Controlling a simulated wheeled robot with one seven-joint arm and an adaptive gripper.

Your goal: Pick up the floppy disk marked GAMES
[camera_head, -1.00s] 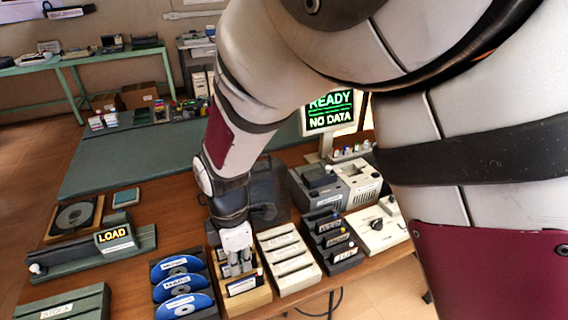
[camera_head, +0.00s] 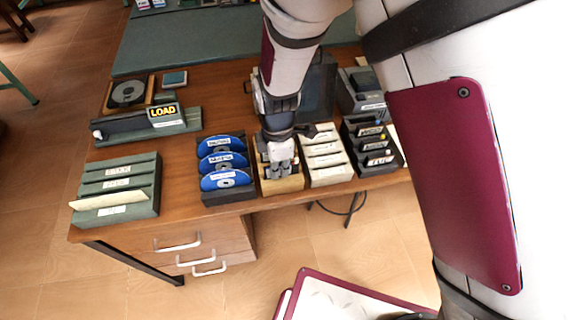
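My gripper (camera_head: 280,172) points down over a small wooden box (camera_head: 293,185) at the table's front edge. Its fingers hide most of the box's inside, and I cannot tell whether they are apart or closed on something. No label reading GAMES can be made out in this view. A black rack (camera_head: 398,166) to the right holds several dark, flat items with small pale labels too small to read. Between it and the wooden box stands a cream rack (camera_head: 328,163) with several labelled slots. I cannot tell which item is the floppy disk.
A dark rack of blue discs (camera_head: 226,180) stands just left of the wooden box. A green slotted rack (camera_head: 145,207) is at the front left. A LOAD sign (camera_head: 163,111) stands on a green-grey device behind. Bare tabletop (camera_head: 180,155) lies between them.

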